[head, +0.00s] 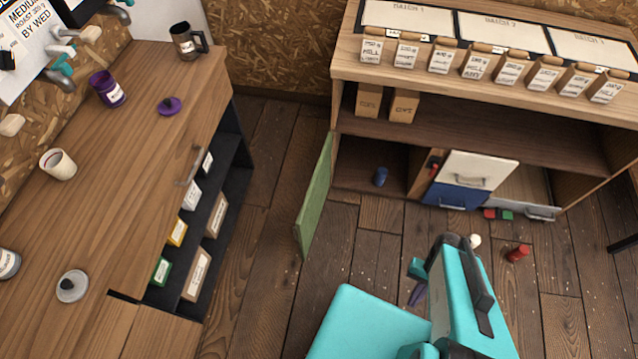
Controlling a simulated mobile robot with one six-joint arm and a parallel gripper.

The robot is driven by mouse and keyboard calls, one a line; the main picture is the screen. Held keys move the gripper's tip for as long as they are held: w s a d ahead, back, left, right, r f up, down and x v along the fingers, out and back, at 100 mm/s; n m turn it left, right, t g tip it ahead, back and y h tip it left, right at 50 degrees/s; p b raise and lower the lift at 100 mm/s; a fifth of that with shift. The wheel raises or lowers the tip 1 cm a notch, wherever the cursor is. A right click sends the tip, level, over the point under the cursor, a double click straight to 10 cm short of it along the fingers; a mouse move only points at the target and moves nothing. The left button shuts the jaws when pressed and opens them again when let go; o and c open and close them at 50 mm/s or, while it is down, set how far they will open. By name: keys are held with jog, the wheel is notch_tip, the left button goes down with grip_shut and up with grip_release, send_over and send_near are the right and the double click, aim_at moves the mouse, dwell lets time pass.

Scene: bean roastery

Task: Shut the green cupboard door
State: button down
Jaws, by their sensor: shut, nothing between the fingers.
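The green cupboard door (315,196) stands open at the left end of the low wooden cabinet. It swings out from the left side of the compartment toward me, over the floor. The open compartment (352,178) behind it holds a small blue cup (381,177). My gripper (417,288) is low in the middle of the view, right of the door and clear of it. It is shut and empty, and my teal arm partly hides it.
A white drawer (478,168) and a blue drawer (452,195) are right of the compartment. A red container (518,253), a white item (474,241) and small blocks lie on the floor. A wooden counter (140,140) stands left; floor between it and the door is clear.

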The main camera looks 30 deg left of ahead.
jog(key=f, duration=0.1)
jog(key=f+b, duration=0.2)
jog(key=shift+s, duration=0.25)
dwell(0.4)
